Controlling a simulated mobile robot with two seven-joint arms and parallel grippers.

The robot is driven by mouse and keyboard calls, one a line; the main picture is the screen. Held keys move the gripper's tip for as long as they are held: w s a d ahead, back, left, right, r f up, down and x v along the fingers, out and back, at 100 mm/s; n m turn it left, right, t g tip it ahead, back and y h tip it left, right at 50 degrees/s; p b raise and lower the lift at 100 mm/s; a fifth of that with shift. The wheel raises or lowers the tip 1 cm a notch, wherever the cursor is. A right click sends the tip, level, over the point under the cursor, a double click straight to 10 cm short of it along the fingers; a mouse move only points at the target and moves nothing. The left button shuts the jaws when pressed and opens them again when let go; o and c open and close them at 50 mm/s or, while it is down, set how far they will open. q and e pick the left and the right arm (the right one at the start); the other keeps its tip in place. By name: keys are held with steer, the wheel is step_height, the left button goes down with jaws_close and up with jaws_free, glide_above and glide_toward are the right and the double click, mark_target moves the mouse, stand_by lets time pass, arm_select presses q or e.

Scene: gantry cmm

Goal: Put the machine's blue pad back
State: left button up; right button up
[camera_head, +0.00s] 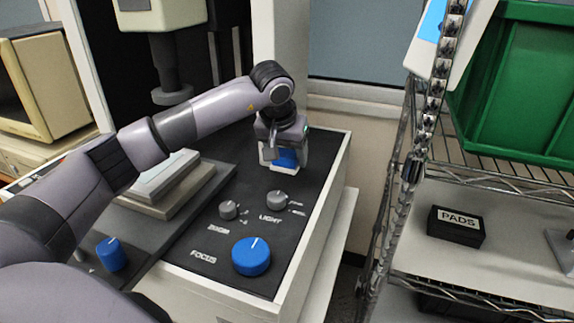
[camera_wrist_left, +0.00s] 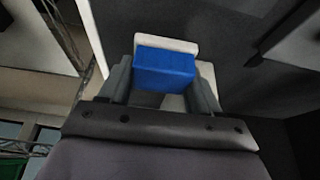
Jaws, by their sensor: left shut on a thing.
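My left gripper (camera_head: 284,160) is shut on a blue pad (camera_head: 285,157) with a white part at its lower edge. It is at the far right corner of the machine's black control panel (camera_head: 225,185). The left wrist view shows the blue pad (camera_wrist_left: 166,70) between the two fingers of my left gripper (camera_wrist_left: 163,85), with a white plate along its edge. I cannot tell whether the white part touches the panel. My right gripper is not in view.
The panel bears a blue focus knob (camera_head: 251,256) and grey zoom (camera_head: 229,210) and light (camera_head: 277,199) knobs. A stepped stage (camera_head: 165,190) lies left. A wire rack (camera_head: 480,165) at right holds a green bin (camera_head: 520,85) and a black PADS box (camera_head: 456,226).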

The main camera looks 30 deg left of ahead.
mark_target(287, 167)
arm_select(q)
steer(key=shift+f, duration=1.7)
steer(key=shift+f, duration=0.1)
steer(key=shift+f, duration=0.15)
steer(key=o, duration=1)
steer(key=v, duration=1.2)
steer(key=shift+r, duration=0.25)
